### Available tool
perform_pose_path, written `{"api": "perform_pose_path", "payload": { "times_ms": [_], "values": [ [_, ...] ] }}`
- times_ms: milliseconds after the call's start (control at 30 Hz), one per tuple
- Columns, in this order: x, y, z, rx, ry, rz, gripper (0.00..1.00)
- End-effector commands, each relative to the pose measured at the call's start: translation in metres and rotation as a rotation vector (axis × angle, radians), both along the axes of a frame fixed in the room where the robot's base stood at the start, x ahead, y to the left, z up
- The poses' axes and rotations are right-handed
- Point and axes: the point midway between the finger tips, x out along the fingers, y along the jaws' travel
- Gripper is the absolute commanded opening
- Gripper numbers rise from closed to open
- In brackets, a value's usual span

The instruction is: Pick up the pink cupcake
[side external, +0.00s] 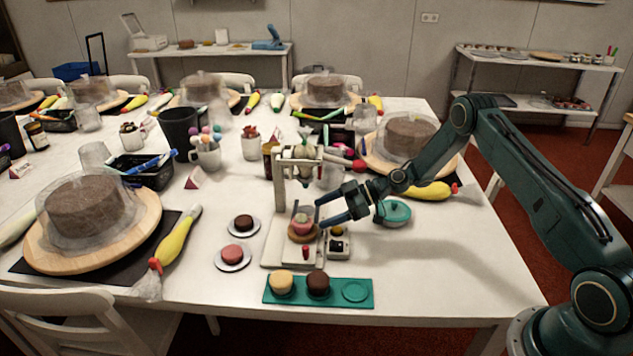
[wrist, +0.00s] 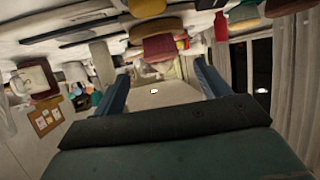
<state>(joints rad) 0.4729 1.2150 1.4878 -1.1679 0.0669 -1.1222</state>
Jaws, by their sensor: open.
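The pink cupcake (side external: 302,227) stands upright on a small brown turntable (side external: 303,237) under the frosting stand (side external: 281,185). My gripper (side external: 320,211) is open and empty, just right of the cupcake and slightly above it. Its fingers point left toward the cupcake, which looks apart from them. In the wrist view, which looks upside down, the pink cupcake (wrist: 160,47) shows just beyond the gap between my open fingers (wrist: 160,70).
A green tray (side external: 355,291) in front holds a yellow and a chocolate cupcake, with an empty round spot at right. Saucers (side external: 233,266) with a pink and a dark treat stand left. A teal lidded dish (side external: 393,212) sits right of my gripper. The table's front right is clear.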

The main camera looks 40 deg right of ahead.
Motion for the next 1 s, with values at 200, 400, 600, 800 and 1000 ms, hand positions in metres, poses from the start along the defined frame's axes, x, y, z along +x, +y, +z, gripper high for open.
{"api": "perform_pose_path", "payload": {
  "times_ms": [200,400,600,800,1000],
  "values": [
    [0.010,0.015,-0.008,-0.001,0.000,0.000,0.75],
    [0.012,0.017,-0.009,0.000,0.000,-0.001,0.75],
    [0.015,0.023,-0.012,0.000,0.000,0.000,0.75],
    [0.025,0.042,-0.019,-0.001,-0.001,0.002,0.75],
    [0.034,0.056,-0.027,-0.001,0.000,0.000,0.75]
  ]
}}
